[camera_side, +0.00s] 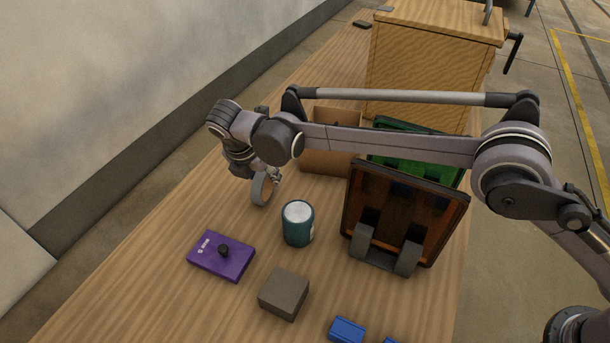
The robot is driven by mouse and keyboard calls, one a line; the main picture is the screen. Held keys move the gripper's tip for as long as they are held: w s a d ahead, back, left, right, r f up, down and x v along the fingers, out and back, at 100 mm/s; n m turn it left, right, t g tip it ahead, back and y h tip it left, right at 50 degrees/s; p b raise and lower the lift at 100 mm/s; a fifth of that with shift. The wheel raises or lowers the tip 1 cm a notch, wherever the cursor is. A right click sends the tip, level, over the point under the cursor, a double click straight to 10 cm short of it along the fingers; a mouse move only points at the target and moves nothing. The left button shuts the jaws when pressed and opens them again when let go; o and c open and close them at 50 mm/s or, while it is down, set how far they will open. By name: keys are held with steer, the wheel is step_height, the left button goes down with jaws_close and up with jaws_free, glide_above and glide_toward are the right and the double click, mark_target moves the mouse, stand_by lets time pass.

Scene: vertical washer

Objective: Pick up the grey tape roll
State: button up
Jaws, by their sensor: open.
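The grey tape roll (259,190) is a ring seen almost side-on, upright or tilted, on or just above the wooden table left of centre. My gripper (268,177) points down at the top of the roll. Its fingers are open and overlap the roll's upper edge in this view. They are small and partly hidden by the wrist, so I cannot tell whether they touch the roll.
A teal can (298,226) stands close to the right of the roll. A purple box (221,256), a grey-brown block (284,294) and a blue item (347,330) lie nearer. A tilted orange-brown bin (407,211), a green bin (415,142) and a cardboard box (327,158) stand right and behind.

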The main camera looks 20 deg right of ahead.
mark_target(269, 185)
steer(key=shift+x, duration=2.7)
steer(key=shift+w+a, duration=0.1)
steer(key=shift+w, duration=0.05)
steer(key=shift+c, duration=0.3)
jaws_close()
